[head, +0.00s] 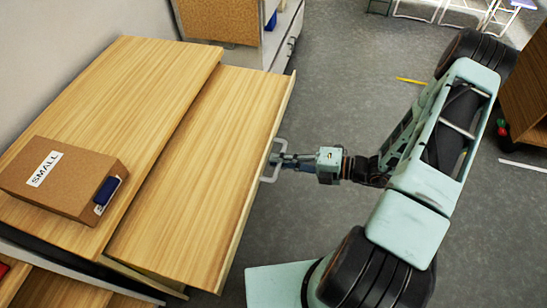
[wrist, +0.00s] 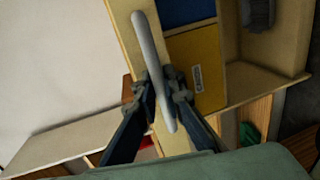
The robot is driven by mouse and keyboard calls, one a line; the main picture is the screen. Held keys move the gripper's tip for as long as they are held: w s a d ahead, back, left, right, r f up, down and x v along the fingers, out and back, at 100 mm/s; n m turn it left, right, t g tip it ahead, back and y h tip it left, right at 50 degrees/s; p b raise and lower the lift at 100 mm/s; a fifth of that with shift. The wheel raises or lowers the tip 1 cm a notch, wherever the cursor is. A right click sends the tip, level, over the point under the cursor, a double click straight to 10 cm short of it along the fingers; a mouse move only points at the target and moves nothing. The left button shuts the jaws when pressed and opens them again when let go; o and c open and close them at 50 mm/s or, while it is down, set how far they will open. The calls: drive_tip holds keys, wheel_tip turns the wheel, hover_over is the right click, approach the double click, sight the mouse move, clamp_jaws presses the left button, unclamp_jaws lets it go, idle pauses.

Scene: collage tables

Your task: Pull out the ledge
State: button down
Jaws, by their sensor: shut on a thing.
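The ledge (head: 205,170) is a light wooden board that sticks out from under the wooden top of the cabinet (head: 130,90). A pale bar handle (head: 268,161) is fixed to its front edge. My gripper (head: 277,159) is at the handle, reaching in from the right. In the wrist view the grey handle (wrist: 148,50) runs between the two dark fingers of my gripper (wrist: 161,95), which are shut on it. The ledge's front edge (wrist: 125,25) shows behind the handle.
A cardboard box (head: 62,180) marked SMALL lies on the cabinet top, with a dark blue item at its corner. Another wooden unit (head: 222,20) stands at the back. Grey floor (head: 340,70) to the right of the ledge is mostly clear. A yellow strip (head: 411,81) lies there.

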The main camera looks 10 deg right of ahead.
drive_tip(key=c, duration=2)
unclamp_jaws()
drive_tip(key=v, duration=1.2)
drive_tip(key=shift+f, duration=0.1)
